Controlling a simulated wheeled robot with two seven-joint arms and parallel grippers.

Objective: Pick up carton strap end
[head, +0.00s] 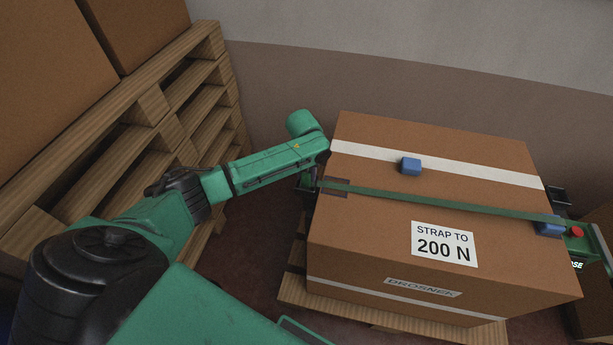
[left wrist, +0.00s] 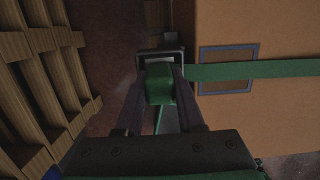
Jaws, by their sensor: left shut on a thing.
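The carton (head: 400,215) is a large brown box with a label reading "STRAP TO 200 N" (head: 444,244). A green strap (head: 440,200) runs across its top from the left edge to the right. My left gripper (head: 309,187) is at the carton's left edge, its fingers mostly hidden in the head view. In the left wrist view, the fingers are shut on the green strap end (left wrist: 159,84), just left of the carton's edge. A dark square outline (left wrist: 228,70) surrounds part of the strap on the carton top. My right gripper is not in view.
The carton stands on a wooden pallet (head: 365,323). Blue blocks lie on its top (head: 410,166) and at its right edge (head: 547,229). A green device with a red button (head: 577,232) is at right. Stacked pallets (head: 150,110) and brown boxes (head: 50,70) are at left.

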